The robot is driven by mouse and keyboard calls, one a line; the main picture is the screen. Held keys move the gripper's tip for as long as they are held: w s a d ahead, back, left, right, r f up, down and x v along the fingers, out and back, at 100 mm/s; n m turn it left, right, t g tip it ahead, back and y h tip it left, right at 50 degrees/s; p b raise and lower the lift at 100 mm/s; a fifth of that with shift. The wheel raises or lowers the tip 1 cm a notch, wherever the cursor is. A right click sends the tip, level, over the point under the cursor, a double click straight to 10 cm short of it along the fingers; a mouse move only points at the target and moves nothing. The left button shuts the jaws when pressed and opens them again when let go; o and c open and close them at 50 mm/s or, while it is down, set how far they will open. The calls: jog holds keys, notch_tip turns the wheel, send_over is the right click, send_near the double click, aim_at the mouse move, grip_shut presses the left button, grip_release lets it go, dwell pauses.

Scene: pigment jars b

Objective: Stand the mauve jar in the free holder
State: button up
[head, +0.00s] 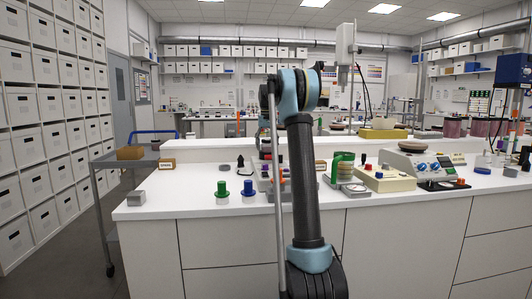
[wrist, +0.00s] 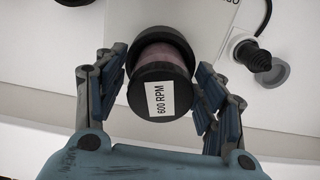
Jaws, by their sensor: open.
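In the wrist view the mauve jar (wrist: 167,57) shows end-on, with a black band at the far end and a black near end carrying a white "600 RPM" label. My gripper (wrist: 158,72) is open, one finger on each side of the jar. I cannot tell whether either finger touches it. In the head view my arm hides the area behind it, and I cannot make out my gripper or this jar there. I cannot tell which fixture is the free holder.
A green-topped piece (head: 222,189) and a blue-topped piece (head: 248,188) stand on the white counter (head: 180,206). A green upright fixture (head: 343,166), a beige box (head: 384,179) and a balance-like device (head: 419,160) are right of my arm. The counter's front left is mostly clear.

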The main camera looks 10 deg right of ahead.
jog(key=c, duration=1.3)
jog(key=shift+r, duration=0.85)
jog(key=shift+r, duration=1.35)
